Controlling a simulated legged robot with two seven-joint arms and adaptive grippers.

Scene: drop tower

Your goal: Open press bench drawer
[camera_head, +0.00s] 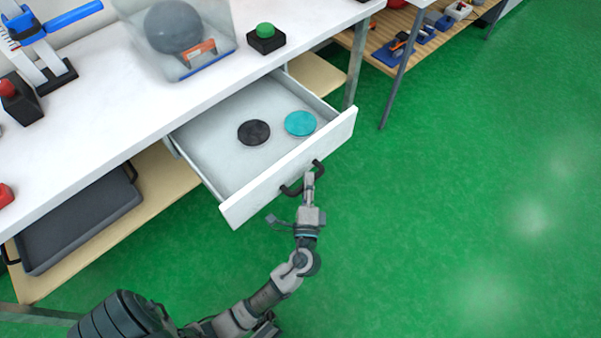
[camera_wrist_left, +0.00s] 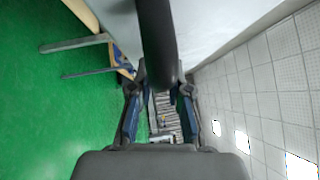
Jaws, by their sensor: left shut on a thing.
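The white press bench drawer (camera_head: 231,209) is pulled out from under the white bench top (camera_head: 120,100). A black disc (camera_head: 254,132) and a teal disc (camera_head: 300,123) lie inside it. A dark handle (camera_head: 291,188) is fixed to the drawer front. My left gripper (camera_head: 309,182) is at this handle and shut on it. In the left wrist view the dark handle (camera_wrist_left: 157,40) runs between the two fingers of the left gripper (camera_wrist_left: 160,88). My right gripper is in neither view.
On the bench stand a clear bin (camera_head: 190,65) with a grey ball, a green button (camera_head: 265,31) and a blue-and-white device (camera_head: 45,30). A dark tray (camera_head: 80,220) lies on the lower shelf. The green floor (camera_head: 470,200) at right is clear.

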